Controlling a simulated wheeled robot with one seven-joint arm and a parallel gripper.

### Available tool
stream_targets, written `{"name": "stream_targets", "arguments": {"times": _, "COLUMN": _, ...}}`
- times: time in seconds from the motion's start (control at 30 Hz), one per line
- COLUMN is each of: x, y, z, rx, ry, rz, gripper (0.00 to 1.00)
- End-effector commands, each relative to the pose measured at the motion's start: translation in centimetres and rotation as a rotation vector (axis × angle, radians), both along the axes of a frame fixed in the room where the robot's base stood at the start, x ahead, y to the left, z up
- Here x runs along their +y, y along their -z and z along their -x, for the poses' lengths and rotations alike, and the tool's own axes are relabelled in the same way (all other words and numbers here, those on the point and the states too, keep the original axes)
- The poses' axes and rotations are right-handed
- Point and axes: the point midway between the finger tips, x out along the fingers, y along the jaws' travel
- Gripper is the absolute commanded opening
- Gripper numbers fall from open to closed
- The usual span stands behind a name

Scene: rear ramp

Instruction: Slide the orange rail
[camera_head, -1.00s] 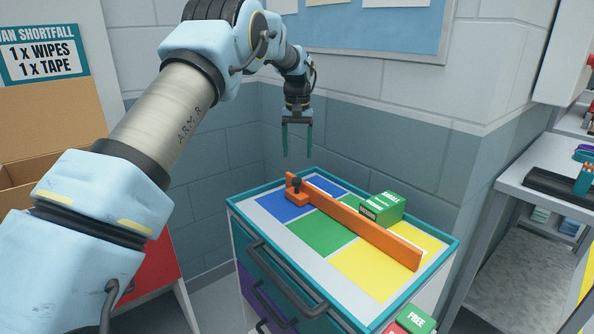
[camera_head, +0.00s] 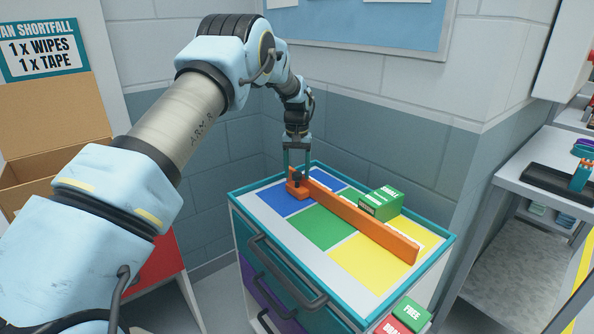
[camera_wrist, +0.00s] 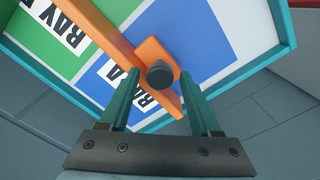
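The orange rail (camera_head: 358,220) lies across the top of the teal-rimmed cabinet (camera_head: 244,222), over blue, green and yellow panels. A dark knob (camera_head: 297,180) stands on the orange block at the rail's far left end; the knob also shows in the wrist view (camera_wrist: 160,74). My gripper (camera_head: 297,172) is open above that end. In the wrist view its two teal fingers (camera_wrist: 160,92) are spread, with the knob seen between and beyond them. I cannot tell whether the fingers are level with the knob. A green box (camera_head: 381,203) sits behind the rail.
Green and red blocks (camera_head: 411,311) marked with words are at the cabinet's front right. A grey wall stands close behind the cabinet. A side table (camera_head: 520,185) is at the right, and a cardboard box (camera_head: 50,125) at the left.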

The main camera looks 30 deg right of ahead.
Motion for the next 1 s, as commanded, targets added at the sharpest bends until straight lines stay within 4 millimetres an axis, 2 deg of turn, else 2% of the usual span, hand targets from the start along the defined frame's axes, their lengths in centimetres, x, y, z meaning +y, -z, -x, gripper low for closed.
{"name": "stream_targets", "arguments": {"times": 0.07, "x": 0.0, "y": -0.02, "z": 0.0, "rx": 0.0, "ry": 0.0, "rz": 0.0, "gripper": 0.54}}
{"name": "stream_targets", "arguments": {"times": 0.53, "x": 0.0, "y": -0.05, "z": -0.01, "rx": 0.0, "ry": 0.0, "rz": 0.0, "gripper": 0.01}}
{"name": "stream_targets", "arguments": {"times": 1.0, "x": 0.01, "y": -0.07, "z": -0.03, "rx": 0.0, "ry": 0.0, "rz": 0.0, "gripper": 0.0}}
